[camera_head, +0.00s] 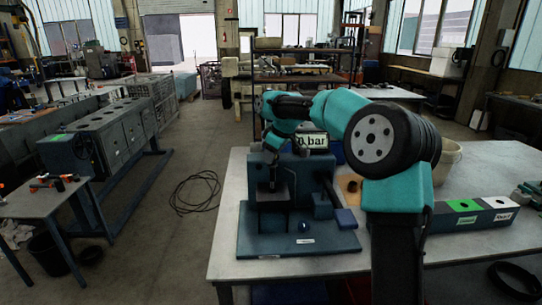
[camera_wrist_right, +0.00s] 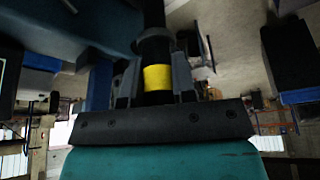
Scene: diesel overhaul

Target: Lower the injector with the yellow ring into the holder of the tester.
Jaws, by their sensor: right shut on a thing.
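The injector, dark with a yellow ring (camera_wrist_right: 157,78), stands between the two fingers of my right gripper (camera_wrist_right: 156,88) in the right wrist view. The gripper is shut on it at the ring. In the head view my right gripper (camera_head: 272,152) is above the front of the blue tester (camera_head: 320,240), and the injector (camera_head: 272,178) shows as a thin dark upright shape below it. I cannot tell whether its tip is inside the holder, whose opening is not clear. My left gripper is not in view.
The tester stands on a grey table (camera_head: 235,252). A rack with green and white labelled blocks (camera_head: 472,215) lies to its right, with a pale bucket (camera_head: 447,158) behind. A cable coil (camera_head: 195,192) lies on the floor.

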